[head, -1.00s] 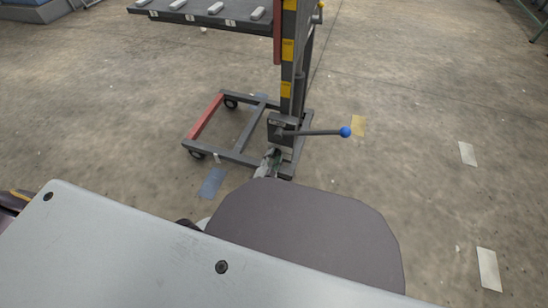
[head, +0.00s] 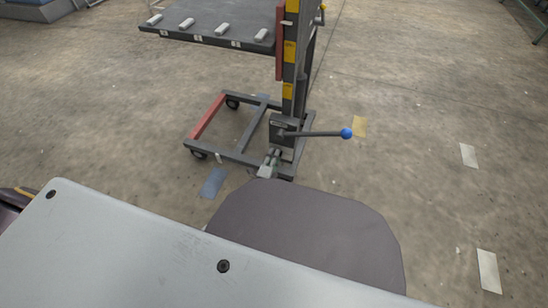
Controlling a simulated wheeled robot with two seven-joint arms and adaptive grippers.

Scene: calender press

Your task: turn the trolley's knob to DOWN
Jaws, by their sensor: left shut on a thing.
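The trolley (head: 289,97) stands ahead of me, with a dark upright mast and a low wheeled base frame (head: 240,155). Its load platform (head: 205,22) is near the top of the view. A lever with a blue ball end (head: 346,133) points right from a dark box (head: 283,127) low on the mast. The knob's markings cannot be read. My right gripper is not in view.
Several light bars (head: 187,23) lie on the platform. The floor right of the trolley is open. A green rail (head: 540,36) is at the far right.

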